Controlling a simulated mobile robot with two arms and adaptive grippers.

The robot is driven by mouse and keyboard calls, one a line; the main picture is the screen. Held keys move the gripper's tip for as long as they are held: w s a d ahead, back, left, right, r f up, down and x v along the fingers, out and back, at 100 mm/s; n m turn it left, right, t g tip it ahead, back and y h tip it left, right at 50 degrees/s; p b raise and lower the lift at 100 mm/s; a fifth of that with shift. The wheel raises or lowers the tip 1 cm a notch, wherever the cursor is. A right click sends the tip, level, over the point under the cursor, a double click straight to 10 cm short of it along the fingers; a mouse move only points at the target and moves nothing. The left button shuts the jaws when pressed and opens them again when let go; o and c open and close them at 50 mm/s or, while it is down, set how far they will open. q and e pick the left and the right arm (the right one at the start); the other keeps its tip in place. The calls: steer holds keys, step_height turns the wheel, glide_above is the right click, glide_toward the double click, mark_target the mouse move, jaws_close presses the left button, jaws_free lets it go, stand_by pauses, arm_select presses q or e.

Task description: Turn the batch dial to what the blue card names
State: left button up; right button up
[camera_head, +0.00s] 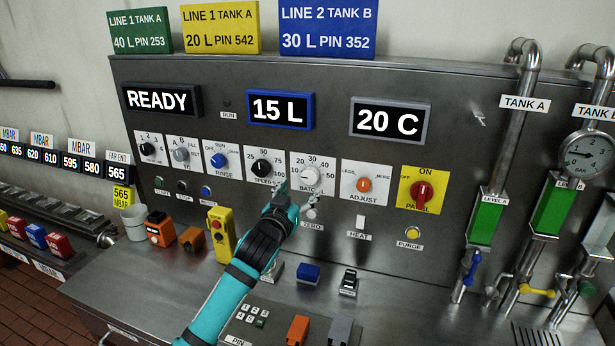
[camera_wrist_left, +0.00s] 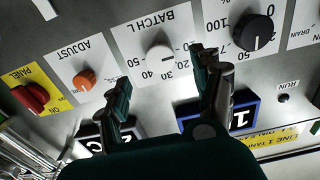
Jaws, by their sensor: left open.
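The blue card (camera_head: 327,28) stands on top of the panel and reads LINE 2 TANK B, 30 L, PIN 352. The batch dial (camera_head: 310,179) is a white knob on a white plate with a scale of 10 to 50; its exact pointing is hard to read. The blue-framed display (camera_head: 280,109) above it reads 15 L. My left gripper (camera_head: 298,197) is open just below and in front of the dial. In the left wrist view the dial (camera_wrist_left: 159,53) shows between the spread fingers (camera_wrist_left: 163,72), apart from both. My right gripper is not in view.
The black speed knob (camera_head: 262,167) is left of the batch dial, and the orange adjust knob (camera_head: 363,185) is right of it. The red panel switch (camera_head: 422,193) is farther right. A yellow box (camera_head: 220,233) stands on the counter below.

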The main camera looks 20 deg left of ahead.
mark_target(309, 179)
arm_select(q)
steer(key=w+p, duration=0.1)
steer(key=w, duration=0.5)
steer(key=shift+w+d, duration=0.15)
steer(key=shift+w, duration=0.1)
steer(key=c, duration=1.2)
